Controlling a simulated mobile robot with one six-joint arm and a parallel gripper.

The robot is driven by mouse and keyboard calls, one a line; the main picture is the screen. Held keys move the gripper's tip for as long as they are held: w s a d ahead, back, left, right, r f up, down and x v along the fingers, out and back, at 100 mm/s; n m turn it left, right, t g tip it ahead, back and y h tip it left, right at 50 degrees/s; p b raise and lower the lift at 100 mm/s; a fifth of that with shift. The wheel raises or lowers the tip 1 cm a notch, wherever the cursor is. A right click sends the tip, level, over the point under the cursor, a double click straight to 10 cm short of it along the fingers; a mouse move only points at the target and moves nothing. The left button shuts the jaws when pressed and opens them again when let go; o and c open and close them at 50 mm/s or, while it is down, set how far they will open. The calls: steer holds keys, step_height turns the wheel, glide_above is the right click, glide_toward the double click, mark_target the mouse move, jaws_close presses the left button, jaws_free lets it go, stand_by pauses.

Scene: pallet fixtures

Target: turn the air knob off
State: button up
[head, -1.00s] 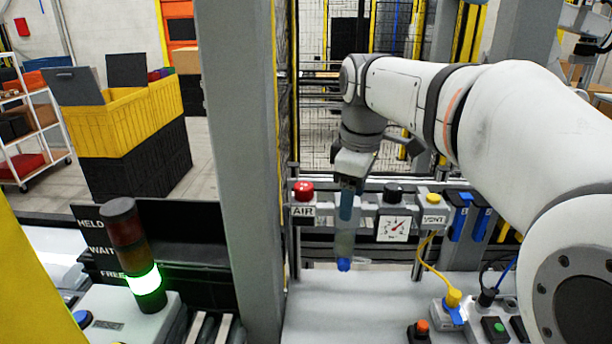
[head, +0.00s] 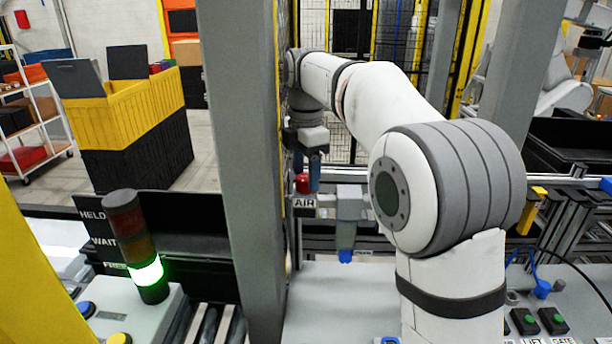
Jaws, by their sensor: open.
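The red air knob (head: 302,183) sits on top of the unit with the AIR label (head: 304,202), just right of the grey post in the head view. My gripper (head: 314,184) points down right at the knob, with a blue finger showing close beside the knob's right side. The jaws are open. The picture does not show clearly whether a finger touches the knob, and the other finger is hard to make out. The gauge and the vent knob are hidden behind my arm.
A grey post (head: 245,170) stands close left of the knob. A clear bowl with a blue tip (head: 345,256) hangs below the air unit. A stack light (head: 135,245) glows green at the bottom. Green push buttons (head: 530,320) are at the lower right.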

steer(key=shift+f, duration=0.65)
steer(key=c, duration=1)
steer(key=m+p, duration=0.1)
steer(key=m, duration=0.1)
steer(key=shift+r+m, duration=0.1)
steer(key=shift+m, duration=0.3)
steer(key=shift+m+p, duration=0.7)
steer(key=shift+m, duration=0.7)
